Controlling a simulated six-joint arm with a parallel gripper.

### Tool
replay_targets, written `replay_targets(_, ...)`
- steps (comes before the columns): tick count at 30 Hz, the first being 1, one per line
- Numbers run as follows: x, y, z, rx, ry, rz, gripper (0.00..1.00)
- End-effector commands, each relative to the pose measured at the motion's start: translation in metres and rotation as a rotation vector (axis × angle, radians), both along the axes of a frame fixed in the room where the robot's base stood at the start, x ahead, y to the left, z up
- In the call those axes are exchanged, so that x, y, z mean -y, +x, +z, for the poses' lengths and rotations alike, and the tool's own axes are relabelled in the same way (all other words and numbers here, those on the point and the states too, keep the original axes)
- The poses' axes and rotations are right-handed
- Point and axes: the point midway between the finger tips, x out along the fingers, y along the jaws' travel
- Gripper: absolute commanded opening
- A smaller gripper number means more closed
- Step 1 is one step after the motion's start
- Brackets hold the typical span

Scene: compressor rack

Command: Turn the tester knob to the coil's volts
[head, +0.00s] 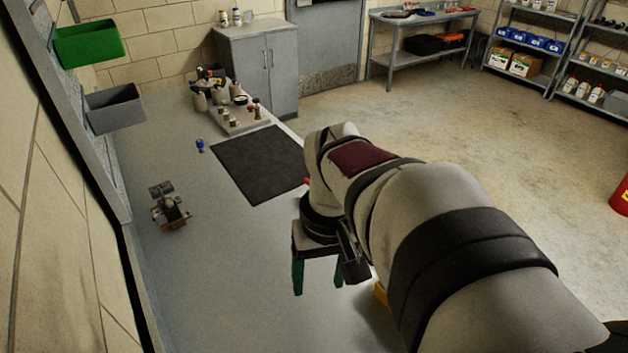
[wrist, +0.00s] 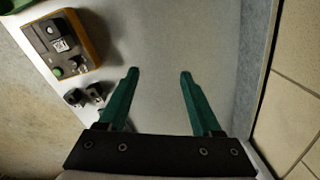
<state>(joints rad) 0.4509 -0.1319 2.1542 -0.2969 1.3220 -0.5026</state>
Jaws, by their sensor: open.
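A box with an orange-yellow side and dark face, which looks like the tester (wrist: 88,40), lies at the upper left of the wrist view. Its face has a pale label, a white round spot and a green round part (wrist: 57,73). I cannot tell which part is the knob or read its setting. In the head view only a yellow edge (head: 380,293) shows beside my arm. My gripper (wrist: 159,74) is open and empty, with green fingers, to the right of the box and apart from it. It also shows in the head view (head: 318,288). I cannot clearly identify the coil.
Two small black parts (wrist: 75,97) lie between the box and my left finger in the wrist view. A small device (head: 172,208) stands at the bench's left. A dark mat (head: 258,165) and a fittings tray (head: 245,121) lie farther back. Bench around the gripper is mostly clear.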

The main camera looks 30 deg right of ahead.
Motion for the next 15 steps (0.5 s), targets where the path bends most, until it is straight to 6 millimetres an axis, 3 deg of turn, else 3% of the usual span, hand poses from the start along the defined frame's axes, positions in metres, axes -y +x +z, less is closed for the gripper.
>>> replay_targets(1, 0.053, 0.012, -0.005, -0.006, -0.022, 0.011, 0.66)
replay_targets(3, 0.125, 0.015, -0.014, -0.013, -0.057, 0.063, 0.66)
replay_targets(6, 0.196, 0.002, -0.028, -0.027, -0.087, 0.121, 0.66)
replay_targets(9, 0.223, -0.007, -0.034, -0.035, -0.099, 0.151, 0.66)
replay_targets(15, 0.224, -0.007, -0.044, -0.037, -0.098, 0.158, 0.66)
